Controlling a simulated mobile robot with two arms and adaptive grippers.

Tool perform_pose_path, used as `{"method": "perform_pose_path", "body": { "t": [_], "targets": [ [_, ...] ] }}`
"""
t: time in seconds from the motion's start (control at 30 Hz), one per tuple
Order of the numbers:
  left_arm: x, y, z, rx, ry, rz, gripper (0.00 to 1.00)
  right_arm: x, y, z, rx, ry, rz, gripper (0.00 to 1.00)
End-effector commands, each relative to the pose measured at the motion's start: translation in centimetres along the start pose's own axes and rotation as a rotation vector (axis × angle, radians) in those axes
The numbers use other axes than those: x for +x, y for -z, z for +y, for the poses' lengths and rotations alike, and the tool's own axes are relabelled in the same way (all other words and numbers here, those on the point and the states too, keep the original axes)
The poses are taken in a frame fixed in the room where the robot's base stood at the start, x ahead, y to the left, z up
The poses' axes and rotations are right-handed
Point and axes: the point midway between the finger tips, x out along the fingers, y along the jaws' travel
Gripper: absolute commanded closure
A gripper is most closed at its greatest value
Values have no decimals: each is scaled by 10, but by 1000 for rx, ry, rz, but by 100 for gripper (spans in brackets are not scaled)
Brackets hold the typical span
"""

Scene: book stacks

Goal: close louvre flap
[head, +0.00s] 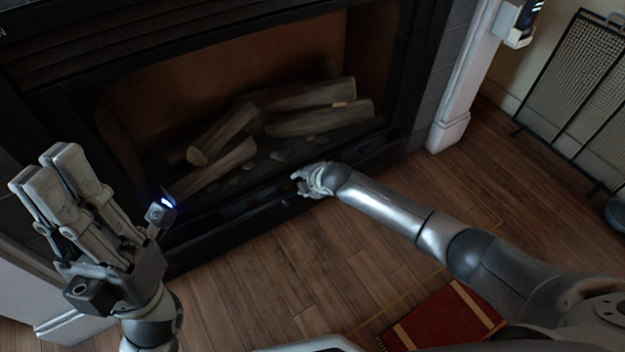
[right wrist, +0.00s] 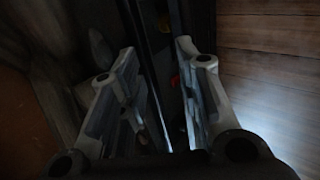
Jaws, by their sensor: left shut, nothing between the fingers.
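The black fireplace (head: 395,90) fills the upper left of the head view. A dark strip (head: 235,208) runs along its bottom below the logs; it seems to be the louvre flap, but it is too dark to tell how far open it stands. My right gripper (head: 302,181) is at the right part of this strip, close to its front. In the right wrist view its fingers (right wrist: 160,85) are apart, with a dark straight edge (right wrist: 147,70) between them. I cannot tell whether they touch it. My left gripper (head: 42,168) is shut and empty, raised in front of the fireplace's left side.
Logs (head: 300,108) lie inside the fireplace. A red book (head: 445,318) lies on the wooden floor below my right arm. A mesh screen (head: 575,85) stands at the far right.

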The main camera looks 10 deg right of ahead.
Motion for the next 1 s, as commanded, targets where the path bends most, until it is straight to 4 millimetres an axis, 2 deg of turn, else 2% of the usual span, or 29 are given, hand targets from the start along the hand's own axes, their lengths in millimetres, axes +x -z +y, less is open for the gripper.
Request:
{"method": "perform_pose_path", "body": {
  "t": [0.3,0.5,1.0],
  "targets": [
    [0,0,0,0,0,-1,100,-41,0,0,-2,-1,-1,68],
    [0,0,0,0,0,-1,100,-59,0,0,-1,0,-1,68],
    [0,0,0,0,0,-1,100,-65,0,0,-1,1,-1,68]
  ]
}}
